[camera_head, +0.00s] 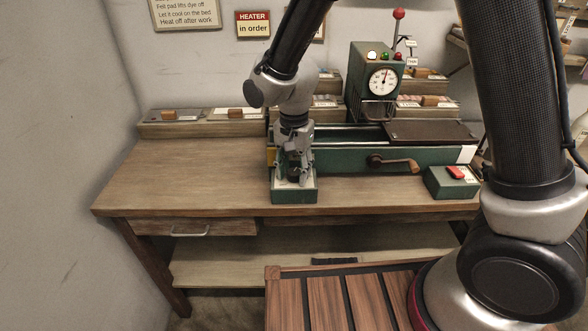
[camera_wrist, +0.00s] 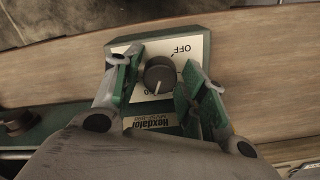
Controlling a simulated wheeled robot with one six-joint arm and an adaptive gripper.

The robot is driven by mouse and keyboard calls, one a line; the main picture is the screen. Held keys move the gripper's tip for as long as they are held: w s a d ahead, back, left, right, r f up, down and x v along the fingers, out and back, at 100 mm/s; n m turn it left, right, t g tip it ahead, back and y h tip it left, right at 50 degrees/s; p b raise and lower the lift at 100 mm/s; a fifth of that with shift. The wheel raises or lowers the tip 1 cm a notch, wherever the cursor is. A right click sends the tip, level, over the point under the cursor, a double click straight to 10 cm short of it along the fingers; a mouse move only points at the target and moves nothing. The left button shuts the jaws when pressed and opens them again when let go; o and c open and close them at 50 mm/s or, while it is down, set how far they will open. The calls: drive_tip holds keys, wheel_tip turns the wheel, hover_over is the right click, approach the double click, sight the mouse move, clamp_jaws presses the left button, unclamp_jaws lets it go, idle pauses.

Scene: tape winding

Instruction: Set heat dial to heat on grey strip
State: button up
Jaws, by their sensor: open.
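The heat dial is a dark round knob (camera_wrist: 159,74) on a white plate of a small green box (camera_head: 293,197). In the wrist view the plate reads OFF, upside down, at the upper right, and a partly hidden number sits low on it. A pale mark on the knob points down in that view, away from OFF. My gripper (camera_head: 293,178) is above the box, pointing down. Its green-padded fingers stand open on either side of the knob in the wrist view (camera_wrist: 163,80), with gaps visible. In the head view my gripper hides the knob. I cannot identify a grey strip.
A long green machine (camera_head: 345,158) with a crank handle (camera_head: 392,163) lies behind the box. A green box with a red switch (camera_head: 455,173) stands to the right. A gauge housing (camera_head: 383,80) and trays (camera_head: 200,124) line the back. The bench (camera_head: 185,175) is clear at left.

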sight(294, 171)
wheel_tip(294, 171, up, 12)
idle(0.4)
drive_tip(key=s+d+r+n+t, duration=0.1)
drive_tip(key=s+d+r, duration=0.2)
drive_tip(key=d, duration=0.8)
drive_tip(key=s+d+r+n+t, duration=0.2)
drive_tip(key=s+d+r, duration=0.2)
drive_tip(key=s+d, duration=0.4)
drive_tip(key=s+d+r+n+t, duration=0.1)
drive_tip(key=s+d+r, duration=0.3)
drive_tip(key=d, duration=1)
drive_tip(key=shift+s+r+n, duration=0.15)
drive_tip(key=shift+s+n, duration=0.55)
drive_tip(key=shift+s, duration=0.15)
